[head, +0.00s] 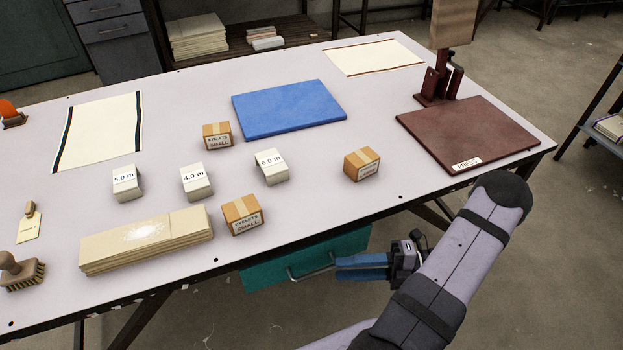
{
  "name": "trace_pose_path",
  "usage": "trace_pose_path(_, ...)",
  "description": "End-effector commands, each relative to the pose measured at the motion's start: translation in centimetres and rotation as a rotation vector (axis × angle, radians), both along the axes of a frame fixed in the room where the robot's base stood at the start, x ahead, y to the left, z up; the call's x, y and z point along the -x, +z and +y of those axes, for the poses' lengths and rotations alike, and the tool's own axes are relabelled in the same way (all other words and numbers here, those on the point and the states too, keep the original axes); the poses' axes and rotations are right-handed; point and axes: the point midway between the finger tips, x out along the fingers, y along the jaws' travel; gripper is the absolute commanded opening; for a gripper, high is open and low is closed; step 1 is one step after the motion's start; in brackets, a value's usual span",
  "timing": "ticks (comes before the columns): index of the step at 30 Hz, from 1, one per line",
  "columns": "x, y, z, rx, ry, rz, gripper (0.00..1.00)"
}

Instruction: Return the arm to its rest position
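My arm comes in from the bottom right, bends at an elbow beyond the table's front edge, and carries my gripper (345,267) low in front of the table. Its blue fingers point left, close to a teal drawer front (270,277) under the tabletop. The fingers look near each other, but the gap between them is not clear from this angle. I see no cloth at the fingers. The white table (330,190) stands behind and above my gripper.
On the table are a blue mat (290,108), a dark red press board (465,130), a folded cloth stack (150,240), striped cloths (98,130), several labelled bundles and small cartons (242,214). A brush (20,270) is at left.

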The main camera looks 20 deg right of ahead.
Motion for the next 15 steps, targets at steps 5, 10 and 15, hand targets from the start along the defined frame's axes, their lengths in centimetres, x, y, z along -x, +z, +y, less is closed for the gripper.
trace_pose_path(5, 0.8, 1.4, 1.0, 0.007, 0.063, -0.029, 0.28)
trace_pose_path(10, 4.2, 5.5, 4.1, 0.009, 0.276, -0.13, 0.28)
trace_pose_path(15, 8.7, 8.6, 7.0, 0.074, 0.614, -0.343, 0.28)
